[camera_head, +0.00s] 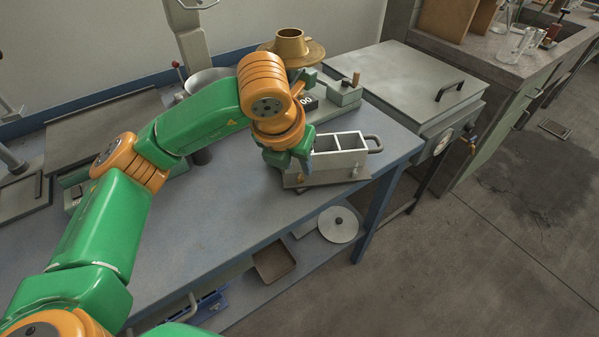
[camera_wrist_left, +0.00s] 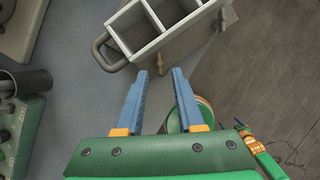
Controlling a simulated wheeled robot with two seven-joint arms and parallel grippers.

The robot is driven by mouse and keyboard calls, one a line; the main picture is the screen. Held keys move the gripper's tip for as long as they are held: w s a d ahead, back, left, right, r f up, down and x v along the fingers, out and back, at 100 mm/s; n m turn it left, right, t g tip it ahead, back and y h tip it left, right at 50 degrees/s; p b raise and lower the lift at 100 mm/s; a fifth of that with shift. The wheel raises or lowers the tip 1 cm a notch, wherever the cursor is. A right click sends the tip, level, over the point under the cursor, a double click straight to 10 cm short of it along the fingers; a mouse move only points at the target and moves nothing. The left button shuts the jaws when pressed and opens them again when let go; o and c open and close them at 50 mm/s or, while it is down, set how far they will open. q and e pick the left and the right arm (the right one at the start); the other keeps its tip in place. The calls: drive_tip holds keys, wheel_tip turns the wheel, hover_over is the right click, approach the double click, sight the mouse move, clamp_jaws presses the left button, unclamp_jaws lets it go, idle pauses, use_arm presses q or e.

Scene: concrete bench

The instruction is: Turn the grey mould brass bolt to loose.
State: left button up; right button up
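The grey mould (camera_head: 349,157) sits on a base plate near the right end of the blue bench, and its open compartments show. It also shows at the top of the left wrist view (camera_wrist_left: 135,55). The bolt lies in line with the gap, just beyond the tips.
A brass pan-like piece (camera_head: 290,45) and a grey block device (camera_head: 344,90) stand behind the mould. A grey lidded cabinet (camera_head: 400,80) stands to the right. The bench front (camera_head: 215,250) is clear. A lower shelf holds a tray (camera_head: 273,262) and a round lid (camera_head: 338,228).

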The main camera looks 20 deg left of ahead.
sight(300, 174)
use_arm(q)
drive_tip(key=x, duration=0.4)
drive_tip(key=shift+r, duration=0.1)
clamp_jaws()
